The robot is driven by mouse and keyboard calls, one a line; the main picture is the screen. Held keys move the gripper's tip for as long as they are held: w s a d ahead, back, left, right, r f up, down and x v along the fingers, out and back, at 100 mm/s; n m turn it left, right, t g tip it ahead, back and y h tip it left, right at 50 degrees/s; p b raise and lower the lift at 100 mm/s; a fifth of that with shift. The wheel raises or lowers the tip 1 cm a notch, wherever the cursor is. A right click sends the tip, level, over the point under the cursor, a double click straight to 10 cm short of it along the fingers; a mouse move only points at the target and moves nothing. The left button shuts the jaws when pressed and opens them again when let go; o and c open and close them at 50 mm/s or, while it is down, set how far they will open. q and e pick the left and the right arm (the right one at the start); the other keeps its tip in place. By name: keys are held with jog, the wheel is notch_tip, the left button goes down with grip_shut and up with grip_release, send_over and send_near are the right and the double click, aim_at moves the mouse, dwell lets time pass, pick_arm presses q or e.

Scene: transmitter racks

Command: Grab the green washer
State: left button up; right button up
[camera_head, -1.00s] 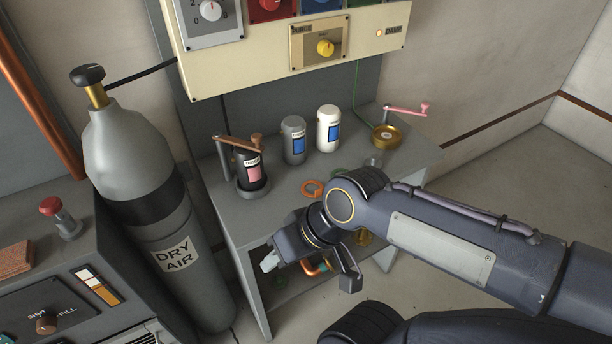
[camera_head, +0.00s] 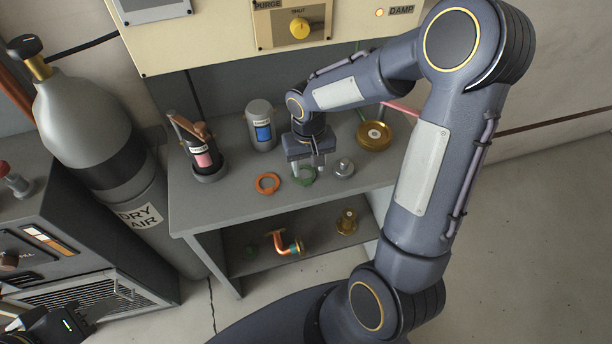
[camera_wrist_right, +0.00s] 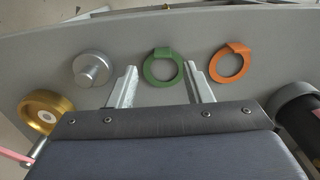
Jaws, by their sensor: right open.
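The green washer (camera_head: 308,182) lies flat on the grey bench top, partly hidden by my right gripper in the head view. It is a ring with a small tab, and in the right wrist view (camera_wrist_right: 148,70) it shows fully. My right gripper (camera_head: 308,165) points down over it, open and empty. In the right wrist view the washer lies between the lines of the two fingers (camera_wrist_right: 160,66); whether the fingertips touch the bench I cannot tell. My left gripper (camera_head: 52,325) is a dark shape at the bottom left corner, its fingers not clear.
An orange washer (camera_head: 267,184) lies left of the green one, and a silver knob-like part (camera_head: 344,168) to its right. The lower shelf holds a copper elbow (camera_head: 290,246).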

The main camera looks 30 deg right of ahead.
aim_at(307, 184)
jog(key=f, duration=0.4)
jog(key=shift+a+f, duration=0.1)
jog(key=shift+a, duration=0.1)
jog(key=shift+s, duration=0.1)
jog(key=shift+c, duration=0.4)
grip_shut()
